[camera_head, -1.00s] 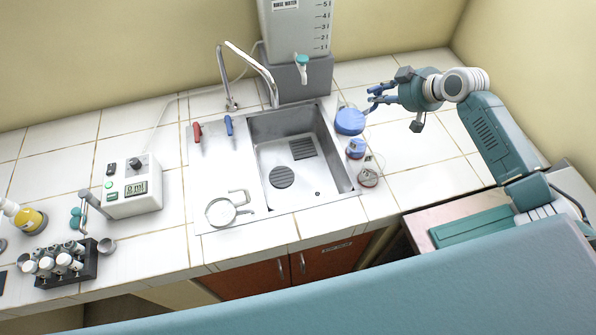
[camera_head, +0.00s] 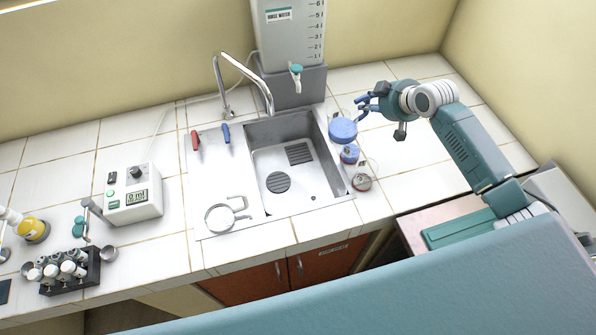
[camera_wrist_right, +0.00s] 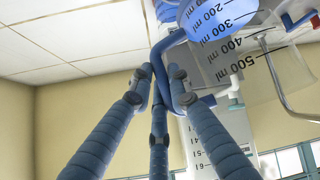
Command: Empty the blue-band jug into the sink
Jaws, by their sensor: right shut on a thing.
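The blue-band jug (camera_head: 343,130) stands on the counter just right of the sink, seen from above with blue contents. In the right wrist view the jug (camera_wrist_right: 205,65) is clear with black ml marks and a blue handle. My right gripper (camera_head: 362,107) is shut on that handle; its fingers (camera_wrist_right: 165,85) are around it in the wrist view. The jug looks upright. The sink (camera_head: 288,170) is an empty steel basin left of the jug. My left gripper is not in view.
A rinse water tank (camera_head: 290,35) and a tall faucet (camera_head: 245,72) stand behind the sink. A metal ring holder (camera_head: 222,216) lies left of the basin.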

